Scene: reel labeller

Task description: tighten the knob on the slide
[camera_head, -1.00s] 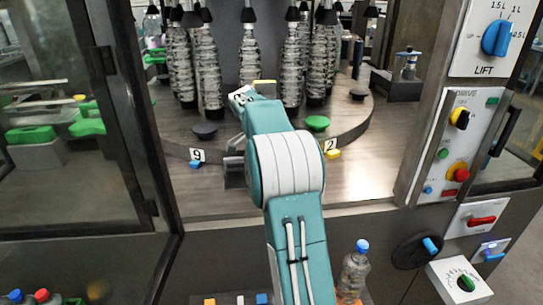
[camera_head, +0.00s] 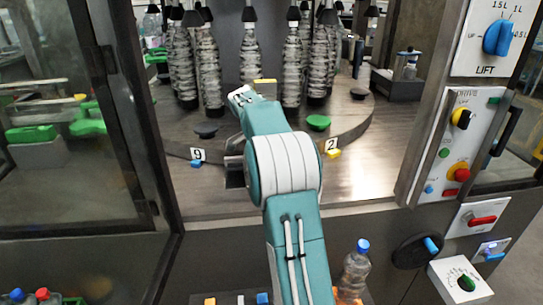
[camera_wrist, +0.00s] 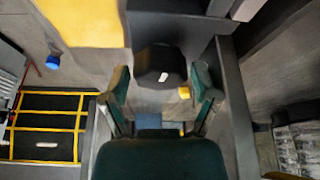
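In the wrist view a black knob (camera_wrist: 158,64) with a short white mark sits at the upper middle, against a dark grey part that looks like the slide (camera_wrist: 172,25). My gripper (camera_wrist: 161,76) is open, with one teal finger to the left of the knob and one to the right. A gap shows between the knob and each finger; I cannot tell how deep the knob lies between the fingertips. In the head view my teal arm reaches onto the round machine table and hides the knob; the gripper is not clear there.
A yellow block (camera_wrist: 85,22) is close at upper left in the wrist view. In the head view, hanging bottles (camera_head: 249,55) stand behind my arm. A door frame (camera_head: 125,120) is at left and a control panel (camera_head: 455,150) at right. A blue-capped bottle (camera_head: 355,270) is below.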

